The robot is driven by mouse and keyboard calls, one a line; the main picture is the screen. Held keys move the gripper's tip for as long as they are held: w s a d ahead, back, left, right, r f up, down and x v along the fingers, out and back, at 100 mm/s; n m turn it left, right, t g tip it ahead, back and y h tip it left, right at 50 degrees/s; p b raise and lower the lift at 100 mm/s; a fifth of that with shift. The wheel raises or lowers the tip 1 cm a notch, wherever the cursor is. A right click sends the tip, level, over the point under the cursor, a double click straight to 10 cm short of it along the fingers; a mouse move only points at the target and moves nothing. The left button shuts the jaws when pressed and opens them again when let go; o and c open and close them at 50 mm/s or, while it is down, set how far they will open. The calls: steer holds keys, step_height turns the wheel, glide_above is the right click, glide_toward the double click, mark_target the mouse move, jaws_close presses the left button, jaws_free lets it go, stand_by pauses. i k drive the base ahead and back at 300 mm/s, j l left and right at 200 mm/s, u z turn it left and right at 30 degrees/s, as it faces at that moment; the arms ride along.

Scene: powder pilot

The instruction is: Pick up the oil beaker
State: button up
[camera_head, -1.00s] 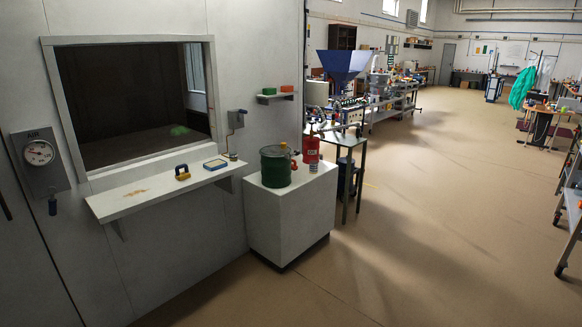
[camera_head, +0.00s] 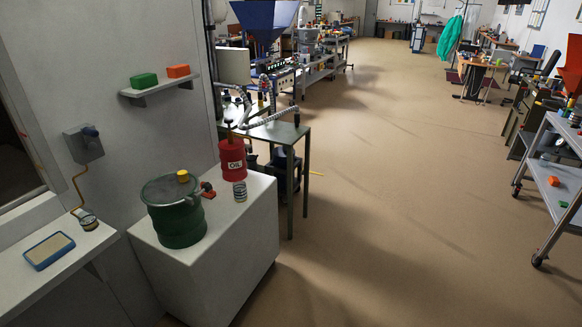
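A red container labelled OIL (camera_head: 233,158), which looks like the oil beaker, is at the right back part of a white block (camera_head: 231,236). My gripper is not in view.
A small shelf (camera_head: 158,89) with a green and an orange block juts from the wall. A ledge (camera_head: 78,262) with a blue-edged pad is at left. A metal table (camera_head: 284,133) stands behind the white block. Open floor (camera_head: 400,200) lies right, with a grey cart (camera_head: 556,190) beyond.

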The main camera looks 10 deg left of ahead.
mark_target(239, 187)
steer(key=i+u, duration=0.1)
steer(key=i, duration=0.45)
steer(key=i+l+u, duration=0.1)
steer(key=i, duration=0.45)
steer(key=i+u, duration=0.25)
steer(key=u, duration=0.2)
steer(key=i+u, duration=0.25)
steer(key=u, duration=0.2)
steer(key=i+l+u, duration=0.1)
steer(key=u, duration=0.3)
steer(key=i+l+u, duration=0.25)
steer(key=u, duration=0.2)
steer(key=i+l+u, duration=0.1)
steer(key=i+u, duration=0.3)
steer(key=i+l+u, duration=0.2)
steer(key=u, duration=0.2)
steer(key=i+l+u, duration=0.25)
steer(key=u, duration=0.15)
